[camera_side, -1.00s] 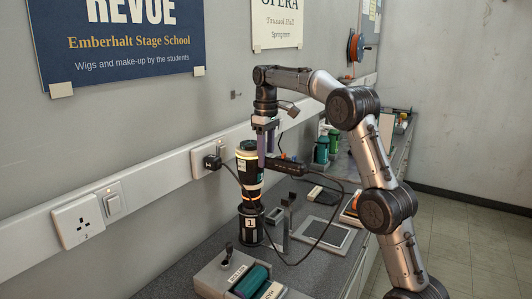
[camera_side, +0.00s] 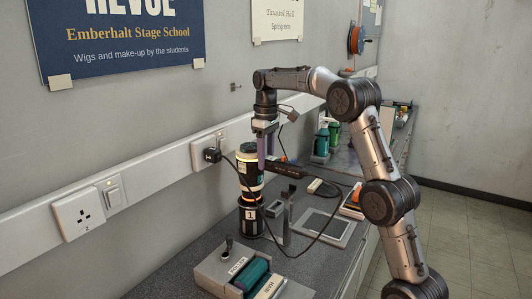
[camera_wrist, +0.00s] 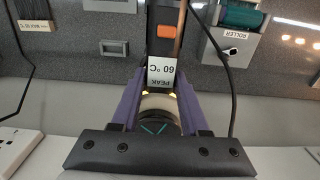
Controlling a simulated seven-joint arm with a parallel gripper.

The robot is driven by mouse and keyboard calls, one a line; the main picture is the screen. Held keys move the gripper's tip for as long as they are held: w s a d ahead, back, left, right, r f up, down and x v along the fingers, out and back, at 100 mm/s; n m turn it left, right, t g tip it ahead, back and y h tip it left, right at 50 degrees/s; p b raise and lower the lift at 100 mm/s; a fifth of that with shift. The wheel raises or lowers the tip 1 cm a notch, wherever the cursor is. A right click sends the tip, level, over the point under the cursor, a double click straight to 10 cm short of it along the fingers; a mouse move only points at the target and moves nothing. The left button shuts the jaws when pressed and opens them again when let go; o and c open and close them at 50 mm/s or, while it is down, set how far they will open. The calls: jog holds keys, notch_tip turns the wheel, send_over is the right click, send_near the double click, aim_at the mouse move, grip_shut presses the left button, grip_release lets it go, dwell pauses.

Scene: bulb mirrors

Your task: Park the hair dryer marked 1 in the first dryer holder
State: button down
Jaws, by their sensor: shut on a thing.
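The hair dryer (camera_side: 249,165) stands upright with teal, cream and black bands, its black handle (camera_side: 287,171) reaching right. Its number is not legible. My gripper (camera_side: 262,152) is shut on the dryer's barrel from above; in the wrist view purple fingers (camera_wrist: 160,108) flank the barrel (camera_wrist: 157,121). The dryer's handle there has an orange switch and a "PEAK 60 °C" label (camera_wrist: 161,72). The black first dryer holder (camera_side: 250,220), labelled 1, is directly below. The dryer's lower end meets its top; how deep it sits is hidden.
The dryer's black cord loops over the counter and close by the holder; a plug (camera_side: 212,154) sits in a wall socket. A grey roller tray (camera_side: 213,272) stands in front, a grey upright post (camera_side: 287,222) right of the holder. Green bottles (camera_side: 321,141) stand behind.

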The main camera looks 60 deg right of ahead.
jog(key=shift+f, duration=2.55)
jog(key=c, duration=0.7)
grip_release()
jog(key=o, duration=0.7)
jog(key=shift+f, duration=0.1)
jog(key=shift+r, duration=4.05)
